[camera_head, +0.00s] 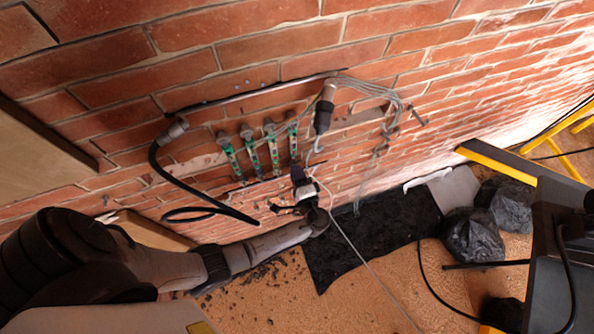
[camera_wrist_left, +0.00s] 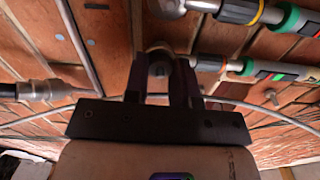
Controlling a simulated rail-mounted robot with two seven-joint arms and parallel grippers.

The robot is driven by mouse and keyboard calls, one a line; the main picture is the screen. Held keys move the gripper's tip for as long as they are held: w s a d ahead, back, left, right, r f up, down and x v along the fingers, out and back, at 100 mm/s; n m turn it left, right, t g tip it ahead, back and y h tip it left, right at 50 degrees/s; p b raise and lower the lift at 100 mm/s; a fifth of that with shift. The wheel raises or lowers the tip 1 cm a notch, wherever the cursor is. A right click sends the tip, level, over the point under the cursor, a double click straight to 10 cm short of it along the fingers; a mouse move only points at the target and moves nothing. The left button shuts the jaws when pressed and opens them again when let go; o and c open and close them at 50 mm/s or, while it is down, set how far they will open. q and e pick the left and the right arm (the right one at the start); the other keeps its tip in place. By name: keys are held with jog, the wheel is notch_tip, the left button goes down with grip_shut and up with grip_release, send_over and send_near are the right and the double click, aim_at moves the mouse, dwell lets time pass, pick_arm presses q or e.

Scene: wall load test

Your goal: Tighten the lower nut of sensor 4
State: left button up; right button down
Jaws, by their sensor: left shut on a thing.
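Several slim sensors with green bodies stand side by side on the brick wall in the head view; the rightmost (camera_head: 292,137), which I take to be sensor 4, is nearest my left gripper (camera_head: 298,172). My left gripper is at the lower end of this sensor. In the left wrist view my left gripper (camera_wrist_left: 160,68) is shut around the metal end of a sensor (camera_wrist_left: 250,68) that extends to the right. The lower nut is mostly hidden between the dark fingers. My right gripper is not in view.
A neighbouring sensor (camera_wrist_left: 235,10) lies close by in the left wrist view. A hanging dark-handled tool (camera_head: 324,112) and loose grey cables (camera_head: 385,95) are right of the sensors. A black cable (camera_head: 205,203) loops at left. Black bags (camera_head: 472,235) lie on the floor.

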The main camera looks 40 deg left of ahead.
pick_arm(q)
jog(key=shift+r+m+p, duration=0.1)
jog(key=shift+m+p, duration=5.3)
jog(key=shift+m, duration=8.7)
